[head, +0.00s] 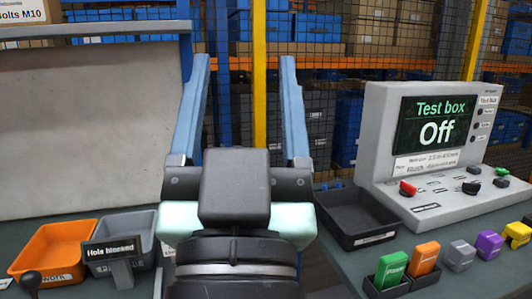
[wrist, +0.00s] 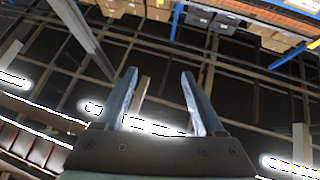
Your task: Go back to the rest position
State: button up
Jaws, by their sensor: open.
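My gripper (head: 247,95) is raised in the middle of the head view, with its two blue fingers pointing up and spread wide apart. Nothing is between them. In the wrist view my gripper (wrist: 158,100) is also open and empty, with the ceiling beams and high shelving behind it. My wrist and forearm hide the middle of the bench in the head view.
At the right stands a test box (head: 428,150) reading "Off". A black tray (head: 372,240), green and orange blocks in a holder, and grey, purple and yellow blocks sit nearby. At left are an orange bin (head: 22,262), a grey bin (head: 145,222) and a "Hole blocked" sign (head: 110,249).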

notch_tip(320, 180, up, 19)
jog(key=s+d+t+p, duration=0.1)
jog(key=s+p, duration=0.2)
jog(key=p, duration=1)
jog(key=shift+d+t, duration=0.3)
jog(key=shift+t, duration=0.1)
